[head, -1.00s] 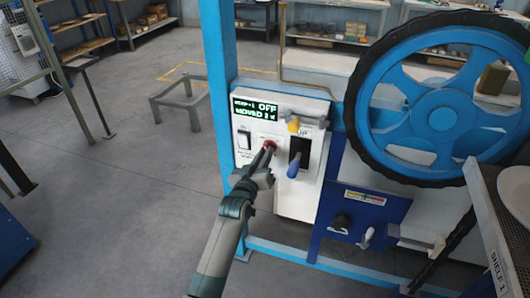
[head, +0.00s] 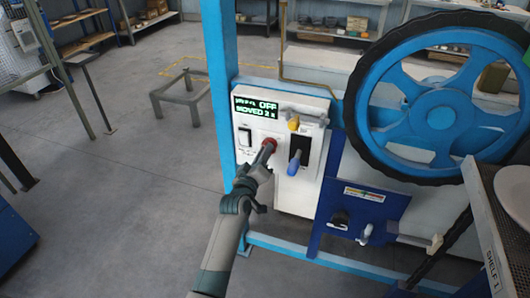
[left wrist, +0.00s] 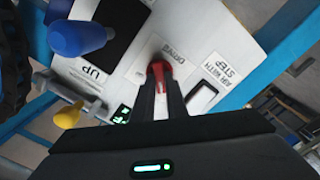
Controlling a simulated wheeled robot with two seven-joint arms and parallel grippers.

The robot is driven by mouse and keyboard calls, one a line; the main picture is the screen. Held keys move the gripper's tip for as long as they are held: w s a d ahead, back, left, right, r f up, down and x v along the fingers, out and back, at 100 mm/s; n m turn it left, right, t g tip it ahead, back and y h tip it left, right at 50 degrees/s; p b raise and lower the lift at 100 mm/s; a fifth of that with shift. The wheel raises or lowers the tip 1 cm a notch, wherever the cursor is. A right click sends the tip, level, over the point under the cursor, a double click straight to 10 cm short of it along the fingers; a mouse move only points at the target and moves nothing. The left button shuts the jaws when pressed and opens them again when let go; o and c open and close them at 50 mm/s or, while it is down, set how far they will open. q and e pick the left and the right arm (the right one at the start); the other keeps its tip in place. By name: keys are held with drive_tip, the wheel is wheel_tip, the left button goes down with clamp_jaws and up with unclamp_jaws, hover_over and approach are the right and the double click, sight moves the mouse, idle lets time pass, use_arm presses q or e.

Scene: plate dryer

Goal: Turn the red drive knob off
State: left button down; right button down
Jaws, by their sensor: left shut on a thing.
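In the left wrist view the red knob (left wrist: 160,70) shows between the fingertips (left wrist: 160,82), beside the DRIVE label (left wrist: 175,48). The fingers partly hide the knob. My right gripper is not in view.
A blue-handled lever (head: 294,163) sits in a slot just right of the knob, with a yellow handle (head: 293,123) above. A black rocker switch (head: 245,137) is to the left. A large blue wheel (head: 430,115) stands at right.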

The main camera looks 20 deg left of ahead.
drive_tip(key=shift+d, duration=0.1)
use_arm(q)
drive_tip(key=c, duration=1.8)
unclamp_jaws()
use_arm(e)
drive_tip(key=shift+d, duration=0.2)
use_arm(q)
drive_tip(key=shift+o, duration=0.2)
